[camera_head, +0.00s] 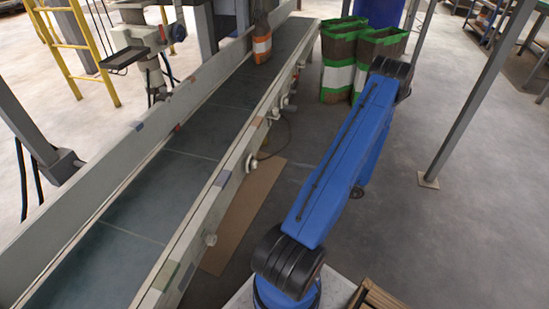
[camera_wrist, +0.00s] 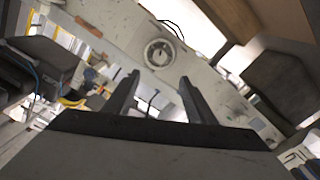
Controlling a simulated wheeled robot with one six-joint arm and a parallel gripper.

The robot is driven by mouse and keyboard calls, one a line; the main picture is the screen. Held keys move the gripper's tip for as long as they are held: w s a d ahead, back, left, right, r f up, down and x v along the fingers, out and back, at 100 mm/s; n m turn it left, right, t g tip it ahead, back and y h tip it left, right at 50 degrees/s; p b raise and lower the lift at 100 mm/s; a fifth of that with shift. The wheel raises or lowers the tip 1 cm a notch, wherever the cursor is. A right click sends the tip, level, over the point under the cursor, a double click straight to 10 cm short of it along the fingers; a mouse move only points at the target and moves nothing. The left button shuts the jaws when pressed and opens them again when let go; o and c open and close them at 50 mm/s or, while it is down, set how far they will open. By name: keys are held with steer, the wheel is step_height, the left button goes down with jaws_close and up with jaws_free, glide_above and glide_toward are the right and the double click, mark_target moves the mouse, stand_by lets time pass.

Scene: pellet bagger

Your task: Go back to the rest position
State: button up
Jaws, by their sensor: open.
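My gripper (camera_wrist: 160,100) shows in the wrist view with its two dark fingers spread apart and nothing between them. Beyond the fingers in that view is a pale panel with a round dial or knob (camera_wrist: 159,53). In the head view my blue arm reaches up and away on the right of the conveyor; the gripper itself cannot be made out there.
A conveyor (camera_head: 150,190) with pale side rails runs along the left. Green-edged bags (camera_head: 338,75) stand behind my arm. A grey post (camera_head: 480,95) rises at right. Open floor (camera_head: 440,240) lies right of my arm.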

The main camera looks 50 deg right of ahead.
steer(key=w+a+r+n+g+y, duration=0.3)
steer(key=w+a+r+n+g, duration=0.25)
steer(key=a+r+n, duration=0.45)
steer(key=w+a+r+n+g+y, duration=0.2)
steer(key=w+a+r+n+g, duration=0.3)
steer(key=a+r+n, duration=0.55)
steer(key=s+a+r+n+g+h, duration=0.3)
steer(key=a+r+n, duration=0.2)
steer(key=a+n, duration=0.45)
steer(key=s+a+r+n+g+h, duration=0.35)
steer(key=a+r+n, duration=0.2)
steer(key=n, duration=0.75)
steer(key=s+a+r+n+t+h, duration=0.5)
steer(key=s+a+r+n, duration=0.2)
steer(key=n, duration=1.1)
steer(key=shift+s+r+n, duration=0.3)
steer(key=shift+s+r, duration=0.25)
steer(key=shift+s, duration=0.05)
steer(key=shift+c, duration=0.6)
